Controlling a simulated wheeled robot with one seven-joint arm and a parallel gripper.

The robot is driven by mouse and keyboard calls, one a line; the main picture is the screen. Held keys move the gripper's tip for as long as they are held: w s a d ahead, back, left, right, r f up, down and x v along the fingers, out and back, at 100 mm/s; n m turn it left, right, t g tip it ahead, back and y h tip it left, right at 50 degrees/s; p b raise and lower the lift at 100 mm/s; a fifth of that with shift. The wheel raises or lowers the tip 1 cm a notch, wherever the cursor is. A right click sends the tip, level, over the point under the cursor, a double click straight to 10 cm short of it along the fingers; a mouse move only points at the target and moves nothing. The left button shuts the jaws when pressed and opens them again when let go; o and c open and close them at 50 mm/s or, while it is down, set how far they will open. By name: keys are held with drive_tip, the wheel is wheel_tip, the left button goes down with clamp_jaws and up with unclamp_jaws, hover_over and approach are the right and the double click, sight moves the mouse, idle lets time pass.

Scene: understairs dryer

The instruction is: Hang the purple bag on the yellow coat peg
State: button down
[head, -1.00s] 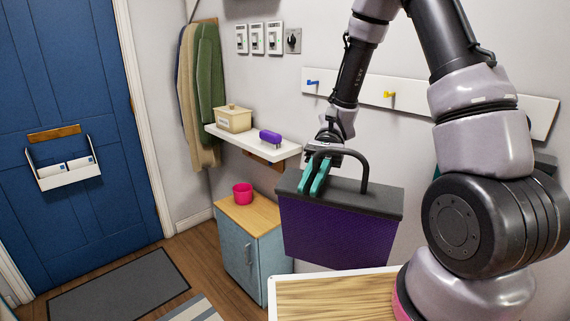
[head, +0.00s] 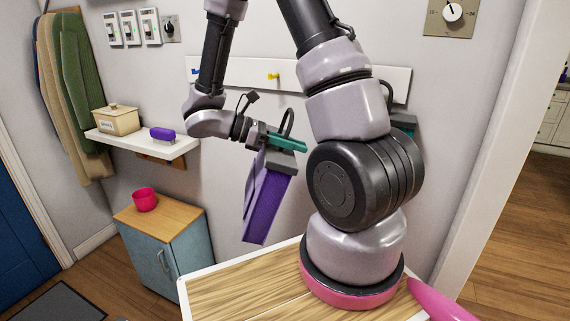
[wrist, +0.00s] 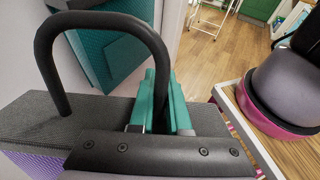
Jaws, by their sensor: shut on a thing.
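The purple bag (head: 265,208) has a dark grey top and a black loop handle (head: 287,122). It hangs tilted from my gripper (head: 288,143), whose teal fingers are shut on the handle. In the wrist view, the handle (wrist: 50,60) arches up from the grey top, and the fingers (wrist: 160,105) close around its far leg. The yellow coat peg (head: 273,77) is on a white wall rail (head: 235,75), above the bag in the head view. The peg is bare and apart from the bag.
A blue peg (head: 195,72) is left on the rail. A teal bag (wrist: 105,50) is at the wall, mostly behind my arm in the head view. A shelf (head: 180,148) with a box and purple brush, and a cabinet (head: 180,250) with a pink cup, stand left.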

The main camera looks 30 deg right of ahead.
drive_tip(key=w+r+n+t, duration=0.1)
drive_tip(key=w+t, duration=0.1)
drive_tip(key=w+d+r+n+t, duration=0.1)
drive_tip(key=w+n+t, duration=0.1)
drive_tip(key=w, duration=0.1)
drive_tip(key=w+d+r+n+t, duration=0.1)
drive_tip(key=w, duration=0.2)
drive_tip(key=shift+r+n+t+h, duration=0.25)
drive_tip(key=shift+n+t+h, duration=0.05)
drive_tip(key=shift+t, duration=0.1)
drive_tip(key=w+r+n+t, duration=0.1)
drive_tip(key=w, duration=0.1)
drive_tip(key=w+a+r+n+t+y, duration=0.1)
drive_tip(key=w+r+n+t, duration=0.1)
drive_tip(key=w, duration=0.1)
drive_tip(key=w+r+n+t, duration=0.1)
drive_tip(key=w+r, duration=0.1)
drive_tip(key=shift+w+a+t+y, duration=0.15)
drive_tip(key=shift+w+t+y, duration=0.05)
drive_tip(key=shift+t+y, duration=0.1)
drive_tip(key=shift+w+d+f, duration=0.3)
drive_tip(key=shift+w+d, duration=0.75)
drive_tip(key=shift+d, duration=0.2)
drive_tip(key=shift+w+d+f, duration=0.35)
drive_tip(key=shift+w+d, duration=0.65)
drive_tip(key=shift+d, duration=0.25)
drive_tip(key=shift+w+d+f, duration=0.3)
drive_tip(key=shift+w+d, duration=0.75)
drive_tip(key=shift+d, duration=0.2)
